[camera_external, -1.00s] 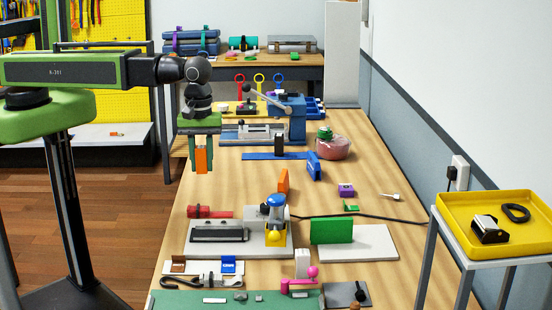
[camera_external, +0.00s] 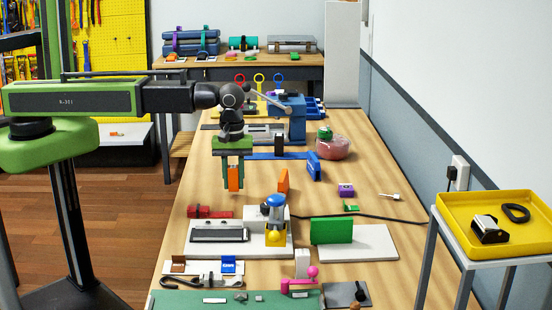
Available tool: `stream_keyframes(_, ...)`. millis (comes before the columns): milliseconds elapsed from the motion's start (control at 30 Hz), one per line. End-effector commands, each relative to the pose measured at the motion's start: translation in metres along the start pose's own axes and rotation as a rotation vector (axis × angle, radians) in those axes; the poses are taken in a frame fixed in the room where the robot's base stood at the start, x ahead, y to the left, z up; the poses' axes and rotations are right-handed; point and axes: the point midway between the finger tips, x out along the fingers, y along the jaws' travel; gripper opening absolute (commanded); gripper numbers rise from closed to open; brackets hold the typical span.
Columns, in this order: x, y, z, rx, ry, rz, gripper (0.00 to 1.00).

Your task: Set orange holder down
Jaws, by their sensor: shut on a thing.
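The orange holder (camera_external: 234,178) is a small upright orange block between the fingers of my gripper (camera_external: 234,182). My gripper points straight down and is shut on it. It hangs over the left part of the wooden workbench (camera_external: 345,205); whether its lower end touches the bench I cannot tell. A second orange piece (camera_external: 283,181) stands on the bench just to the right of my gripper, apart from it.
A red cylinder tool (camera_external: 209,212) and a white fixture with a blue-topped yellow part (camera_external: 275,215) are in front of my gripper. A blue bar (camera_external: 270,156) and a blue vise (camera_external: 292,118) are behind it. Bare wood lies right of the second orange piece.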

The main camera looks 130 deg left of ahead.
Motion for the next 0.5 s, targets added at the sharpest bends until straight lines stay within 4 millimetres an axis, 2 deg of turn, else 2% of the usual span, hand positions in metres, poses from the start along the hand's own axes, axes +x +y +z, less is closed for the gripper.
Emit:
stream_keyframes(33,0.0183,0.0000,0.0001,0.000,0.000,0.000,0.00)
stream_keyframes(67,0.0207,0.0000,0.0001,0.000,0.000,0.000,0.00)
stream_keyframes(300,0.0162,-0.0001,0.0003,0.000,0.000,0.000,0.00)
stream_keyframes(433,0.0208,-0.0001,0.0003,0.000,0.000,0.000,0.00)
stream_keyframes(467,0.0206,-0.0001,0.0003,0.000,0.000,0.000,0.28)
stream_keyframes(500,0.0194,-0.0001,0.0003,0.000,0.000,0.000,0.34)
